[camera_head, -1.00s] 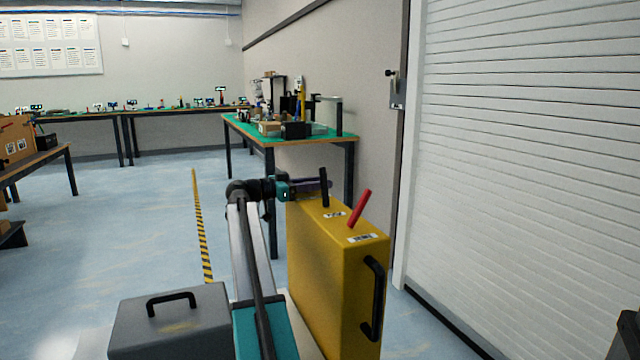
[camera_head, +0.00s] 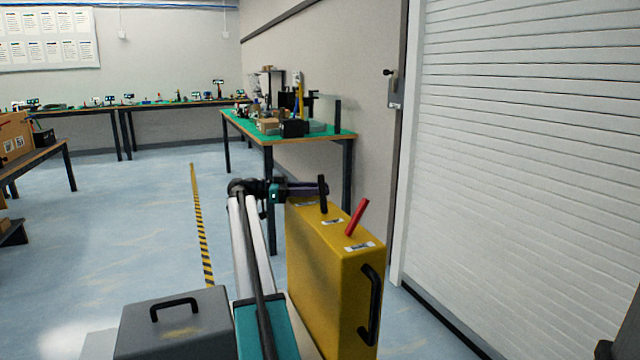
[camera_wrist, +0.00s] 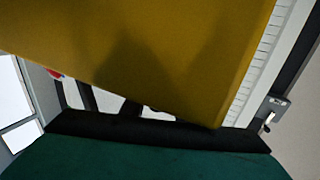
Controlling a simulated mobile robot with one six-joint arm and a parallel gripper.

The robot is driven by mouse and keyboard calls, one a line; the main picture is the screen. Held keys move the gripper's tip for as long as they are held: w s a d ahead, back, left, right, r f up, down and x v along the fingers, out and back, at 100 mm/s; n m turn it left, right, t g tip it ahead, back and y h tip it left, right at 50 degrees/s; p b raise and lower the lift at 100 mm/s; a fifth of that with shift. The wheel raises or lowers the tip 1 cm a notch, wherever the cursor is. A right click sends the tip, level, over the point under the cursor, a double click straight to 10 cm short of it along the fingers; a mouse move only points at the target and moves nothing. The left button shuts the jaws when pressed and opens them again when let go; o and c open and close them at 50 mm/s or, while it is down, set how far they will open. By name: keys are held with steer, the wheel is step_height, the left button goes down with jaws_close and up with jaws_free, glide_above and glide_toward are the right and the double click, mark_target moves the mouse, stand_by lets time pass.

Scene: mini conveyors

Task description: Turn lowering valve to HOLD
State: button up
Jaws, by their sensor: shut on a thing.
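A yellow box (camera_head: 330,275) stands at the right of my arm, with small white labels on its top. A black lever (camera_head: 323,205) sticks up from the top, nearly upright. A red lever (camera_head: 356,218) stands nearer to me, leaning right. My gripper (camera_head: 308,189) reaches over the far end of the top and is shut on the black lever. Its fingertips are partly hidden behind the lever. I cannot tell which lever is the lowering valve or read its marks. In the wrist view a plain yellow surface (camera_wrist: 150,50) fills the upper part; the grip is not clear there.
A grey case (camera_head: 175,325) with a black handle sits left of my arm. A green-topped bench (camera_head: 285,135) with equipment stands beyond the box. A white roller shutter (camera_head: 520,170) is at the right.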

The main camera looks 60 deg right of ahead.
steer(key=shift+s+a+r+m+g+y+p, duration=0.2)
steer(key=shift+m+g+y+p, duration=0.55)
steer(key=shift+p, duration=1.25)
steer(key=shift+a+f+m+y+p, duration=0.1)
steer(key=shift+f+m+y+p, duration=0.15)
steer(key=shift+y+p, duration=0.55)
steer(key=o, duration=1)
steer(key=shift+r, duration=0.1)
steer(key=shift+o, duration=0.2)
steer(key=shift+h, duration=0.25)
